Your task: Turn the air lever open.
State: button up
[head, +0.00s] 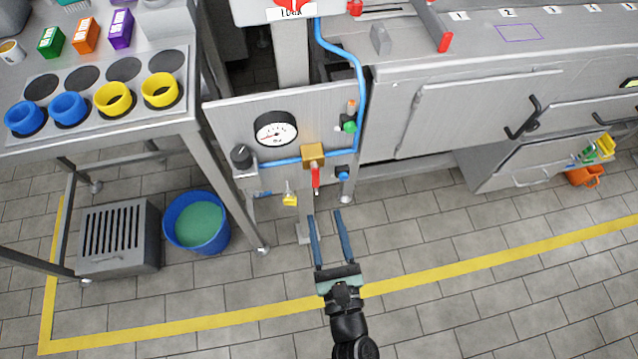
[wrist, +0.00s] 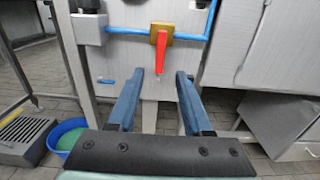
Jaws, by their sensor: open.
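The air lever (head: 316,177) is a red handle hanging straight down from a brass valve block (head: 312,154) on the blue air pipe of the grey panel. In the wrist view the red lever (wrist: 161,52) hangs below its brass block (wrist: 162,31), ahead of and above the fingertips. My gripper (head: 327,213) is open and empty, its two blue fingers pointing toward the panel below the lever. In the wrist view my gripper (wrist: 158,75) has its fingers apart with nothing between them. The lever appears apart from both fingers.
The panel also carries a pressure gauge (head: 276,130), a black knob (head: 241,156), a green knob (head: 349,126) and a yellow tag (head: 290,199). A blue bucket (head: 196,222) stands left on the tiled floor. A steel table with cups is at left, a steel machine at right.

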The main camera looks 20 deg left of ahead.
aim_at(316, 181)
jog(key=x, duration=0.8)
jog(key=shift+c, duration=0.3)
grip_shut()
